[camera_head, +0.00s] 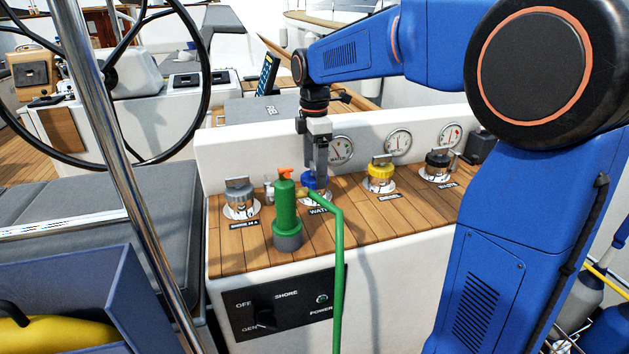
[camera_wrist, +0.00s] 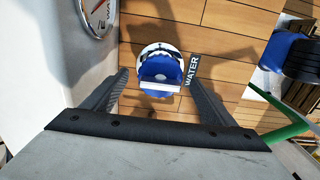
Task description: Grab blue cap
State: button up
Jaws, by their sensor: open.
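The blue cap (camera_wrist: 160,69) sits on its round metal deck fitting beside the WATER label (camera_wrist: 191,70) in the wrist view. A pale raised grip bar crosses it. In the head view the blue cap (camera_head: 310,181) is partly hidden behind my gripper and the green nozzle. My gripper (camera_head: 318,170) points down directly above the cap. In the wrist view my gripper (camera_wrist: 160,90) is open, with one finger to the left of the cap and one to the right. I cannot tell how far the fingertips reach down beside it.
A green hose nozzle (camera_head: 286,212) stands upright in front of the cap, its hose (camera_head: 338,260) hanging over the front edge. A grey cap (camera_head: 239,190) is left; yellow (camera_head: 380,174) and black (camera_head: 437,162) caps are right. Gauges (camera_head: 397,142) line the wall behind.

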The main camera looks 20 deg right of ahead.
jog(key=shift+f, duration=0.7)
jog(key=shift+c, duration=0.6)
jog(key=c, duration=1.1)
jog(key=shift+c, duration=0.2)
